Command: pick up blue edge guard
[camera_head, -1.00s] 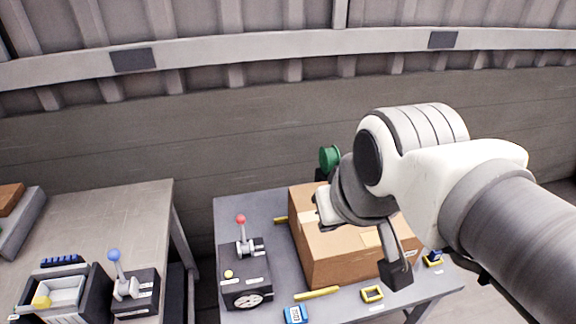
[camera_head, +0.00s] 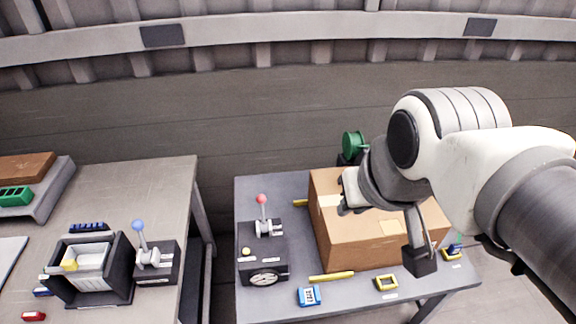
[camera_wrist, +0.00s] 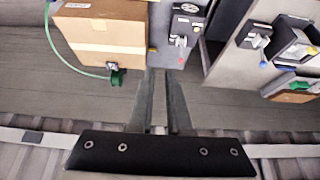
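No piece is clearly marked as the blue edge guard. A blue ribbed piece (camera_head: 88,227) lies on the left table behind the black bin, and a small blue piece (camera_head: 42,292) lies left of that bin. A blue block with a white label (camera_head: 309,296) lies at the front of the right table. A blue and yellow piece (camera_head: 453,251) sits at that table's right end. In the wrist view my gripper (camera_wrist: 159,78) has a gap between its two fingers and holds nothing. It is apart from all these pieces; its fingertips are not clear in the head view.
A cardboard box (camera_head: 345,250) stands on the right table (camera_head: 275,187) below my arm. A red-knobbed lever unit (camera_head: 263,262) stands left of it, a green reel (camera_head: 353,144) behind. The left table (camera_head: 150,185) holds a black bin (camera_head: 105,290) and a blue-knobbed lever unit (camera_head: 156,265).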

